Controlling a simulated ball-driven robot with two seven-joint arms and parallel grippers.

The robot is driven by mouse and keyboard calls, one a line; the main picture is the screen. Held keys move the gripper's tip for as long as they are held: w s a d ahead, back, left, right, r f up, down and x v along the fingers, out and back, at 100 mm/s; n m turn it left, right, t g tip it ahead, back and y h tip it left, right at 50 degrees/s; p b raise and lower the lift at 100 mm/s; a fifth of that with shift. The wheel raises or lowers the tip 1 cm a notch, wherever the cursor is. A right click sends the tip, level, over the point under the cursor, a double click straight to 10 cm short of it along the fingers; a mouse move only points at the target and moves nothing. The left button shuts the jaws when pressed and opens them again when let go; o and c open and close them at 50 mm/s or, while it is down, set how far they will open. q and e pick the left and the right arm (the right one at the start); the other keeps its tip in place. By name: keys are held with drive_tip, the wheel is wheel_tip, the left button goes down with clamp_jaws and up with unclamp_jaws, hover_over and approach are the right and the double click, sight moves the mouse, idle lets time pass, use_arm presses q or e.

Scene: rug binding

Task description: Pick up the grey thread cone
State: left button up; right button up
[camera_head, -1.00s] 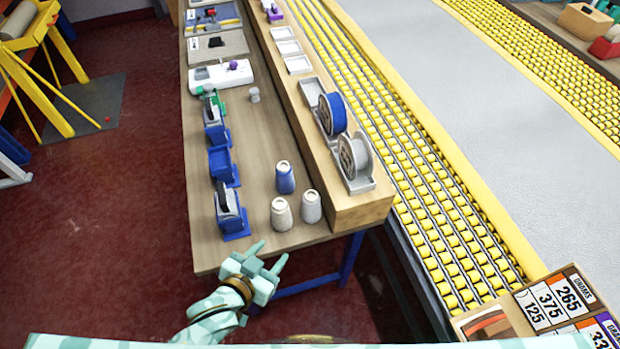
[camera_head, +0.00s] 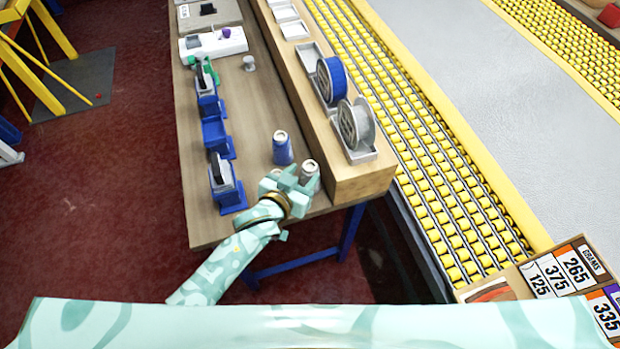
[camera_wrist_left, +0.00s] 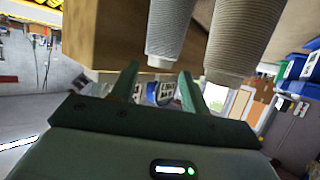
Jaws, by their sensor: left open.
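Two pale grey to off-white thread cones show in the left wrist view, a lighter grey cone (camera_wrist_left: 170,32) and a more beige one (camera_wrist_left: 238,40). In the head view one pale cone (camera_head: 309,170) stands upright by the fingertips; the other is mostly hidden behind my left gripper. I cannot tell surely which is the grey one. My left gripper (camera_head: 291,180) is open at the near end of the bench. In the wrist view its fingers (camera_wrist_left: 158,80) have nothing between them, and the lighter cone is just beyond them. My right gripper is not in view.
A blue cone (camera_head: 282,150) stands just behind. Blue bench devices (camera_head: 226,188) line the left edge of the wooden bench (camera_head: 255,115). A raised wooden ledge (camera_head: 362,182) with a blue reel (camera_head: 332,80) and a grey reel (camera_head: 357,124) borders the right.

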use_arm(q)
drive_tip(key=x, duration=0.3)
drive_tip(key=shift+s+f+b, duration=0.1)
drive_tip(key=shift+b, duration=0.2)
drive_tip(key=shift+s+a, duration=0.1)
clamp_jaws()
